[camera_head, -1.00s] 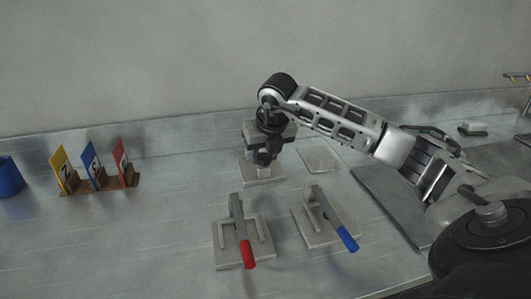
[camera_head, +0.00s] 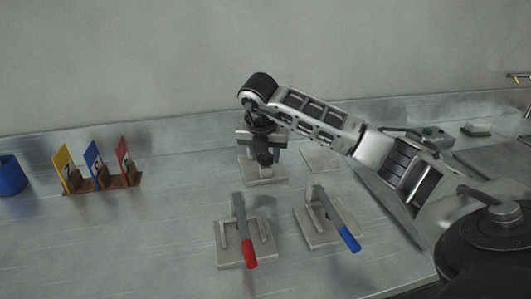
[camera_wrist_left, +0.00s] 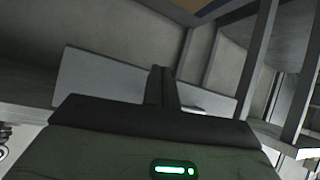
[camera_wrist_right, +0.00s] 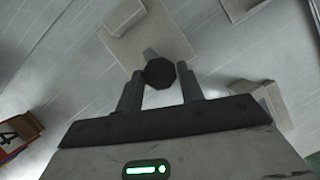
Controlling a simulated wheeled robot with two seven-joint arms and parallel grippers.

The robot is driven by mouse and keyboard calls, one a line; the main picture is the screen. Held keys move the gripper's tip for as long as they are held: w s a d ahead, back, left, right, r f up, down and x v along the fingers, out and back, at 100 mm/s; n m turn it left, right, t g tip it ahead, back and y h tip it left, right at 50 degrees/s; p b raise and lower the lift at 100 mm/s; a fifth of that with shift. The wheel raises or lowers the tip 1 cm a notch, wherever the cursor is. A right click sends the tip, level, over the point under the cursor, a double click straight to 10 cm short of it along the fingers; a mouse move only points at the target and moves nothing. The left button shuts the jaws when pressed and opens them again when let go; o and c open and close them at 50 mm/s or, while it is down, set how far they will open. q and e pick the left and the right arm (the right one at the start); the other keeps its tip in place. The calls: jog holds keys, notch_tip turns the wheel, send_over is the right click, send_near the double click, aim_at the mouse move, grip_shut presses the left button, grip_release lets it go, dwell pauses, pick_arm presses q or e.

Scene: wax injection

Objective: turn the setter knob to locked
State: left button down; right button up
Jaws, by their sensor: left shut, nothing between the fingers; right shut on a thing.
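The setter knob is a dark, faceted knob (camera_wrist_right: 160,72) that shows between the fingers of my right gripper (camera_wrist_right: 158,88) in the right wrist view. The right gripper is shut on it. In the head view the right gripper (camera_head: 262,138) is above the grey base plate (camera_head: 266,178) at the back of the bench, and it partly hides the knob. I cannot read the knob's setting. My left gripper (camera_wrist_left: 161,84) shows only in the left wrist view; its fingers are together and empty.
Two toggle clamps, with a red handle (camera_head: 250,256) and a blue handle (camera_head: 350,241), stand in front of the knob's base. A flat grey plate (camera_head: 322,159) lies to its right. A rack (camera_head: 118,183) of coloured cards and a blue cup (camera_head: 10,177) stand left.

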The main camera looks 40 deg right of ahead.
pick_arm(q)
jog(key=shift+f, duration=0.1)
pick_arm(e)
jog(key=shift+r, duration=0.1)
jog(key=o, duration=1)
pick_arm(q)
jog(key=p, duration=0.1)
jog(key=r+p, duration=0.1)
jog(key=p, duration=0.1)
jog(key=shift+s+a+m, duration=0.25)
jog(key=shift+a+m, duration=0.05)
jog(key=shift+a, duration=0.05)
pick_arm(e)
jog(key=v, duration=1.6)
pick_arm(q)
jog(key=shift+w, duration=0.1)
pick_arm(e)
jog(key=shift+d, duration=0.1)
pick_arm(q)
jog(key=shift+r, duration=0.1)
